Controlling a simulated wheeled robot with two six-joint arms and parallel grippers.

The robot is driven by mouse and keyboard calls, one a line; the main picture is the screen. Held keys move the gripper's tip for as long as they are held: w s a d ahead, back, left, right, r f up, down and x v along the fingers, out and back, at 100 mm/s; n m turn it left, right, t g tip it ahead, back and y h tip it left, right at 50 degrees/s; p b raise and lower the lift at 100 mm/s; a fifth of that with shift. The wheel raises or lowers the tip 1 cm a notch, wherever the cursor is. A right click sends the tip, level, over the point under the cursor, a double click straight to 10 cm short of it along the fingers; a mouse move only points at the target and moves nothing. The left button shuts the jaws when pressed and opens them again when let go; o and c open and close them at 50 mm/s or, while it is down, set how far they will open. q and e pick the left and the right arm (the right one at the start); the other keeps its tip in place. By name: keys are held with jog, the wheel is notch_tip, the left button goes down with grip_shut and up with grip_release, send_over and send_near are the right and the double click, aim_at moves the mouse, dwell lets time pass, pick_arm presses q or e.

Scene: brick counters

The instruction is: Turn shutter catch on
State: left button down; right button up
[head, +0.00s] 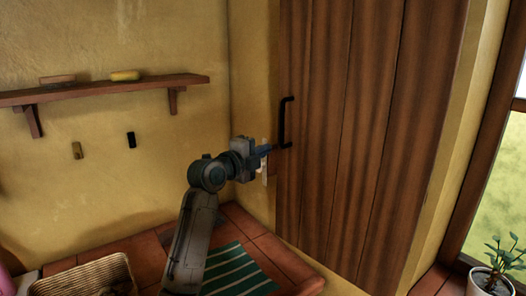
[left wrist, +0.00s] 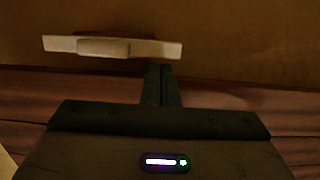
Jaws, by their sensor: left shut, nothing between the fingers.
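The wooden shutter (head: 360,130) with a black handle (head: 284,125) stands upright beside the yellow wall. A pale, narrow piece (head: 264,172), which looks like the catch, is on the wall next to the shutter's left edge. It runs upright and is partly hidden by my left gripper (head: 267,149). In the left wrist view the pale catch (left wrist: 95,46) is a long bar with a thicker middle. My left gripper's fingers (left wrist: 160,84) are shut and empty, with their tips close to the bar; I cannot tell whether they touch it. My right gripper is not in view.
Two small fittings, one brassy (head: 77,150) and one black (head: 130,140), are on the wall below. A striped green cloth (head: 238,272), a wicker basket (head: 85,279) and a potted plant (head: 492,278) are lower down.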

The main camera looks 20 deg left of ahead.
pick_arm(q)
jog(key=shift+w+a+r, duration=0.25)
dwell(0.4)
jog(key=n, duration=0.1)
jog(key=n+p, duration=0.1)
jog(key=w+a+n+g, duration=0.1)
jog(key=n, duration=0.1)
jog(key=shift+a+r, duration=0.1)
jog(key=shift+r, duration=0.15)
jog(key=shift+w+a+n+p, duration=0.25)
jog(key=shift+a+n+p, duration=0.15)
jog(key=shift+n, duration=0.4)
jog(key=w+a+f+n+g+h, duration=0.1)
jog(key=w+a+f+n+g, duration=0.2)
jog(key=n, duration=0.5)
jog(key=shift+a+f+n+h, duration=0.2)
jog(key=shift+a+n+h, duration=0.1)
jog(key=shift+a+n, duration=0.15)
jog(key=shift+w+a+f+b, duration=0.1)
jog(key=shift+b, duration=0.2)
